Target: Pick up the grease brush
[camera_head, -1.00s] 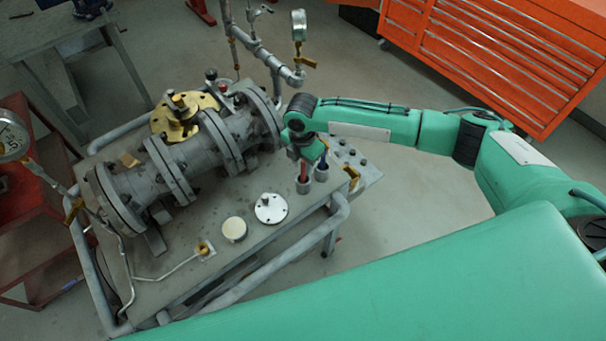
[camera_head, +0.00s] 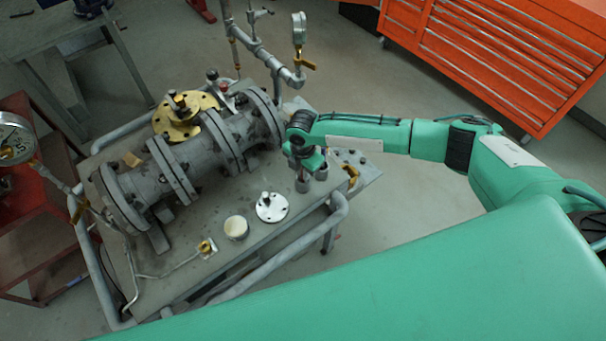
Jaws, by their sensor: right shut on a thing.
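My right gripper (camera_head: 304,168) reaches in from the right and points down over two small grey cups at the right end of the bench (camera_head: 190,280). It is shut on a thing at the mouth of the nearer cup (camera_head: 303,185). I take this to be the grease brush, but the fingers hide it almost wholly. The other cup (camera_head: 321,173) stands just to the right, and the gripper hides most of what is in it. My left gripper is not in view.
A grey flanged valve body (camera_head: 185,165) with a brass bonnet flange (camera_head: 180,117) fills the back of the bench. A white-topped jar (camera_head: 236,227) and a steel disc (camera_head: 272,207) stand in front. A pressure gauge (camera_head: 299,28) rises behind.

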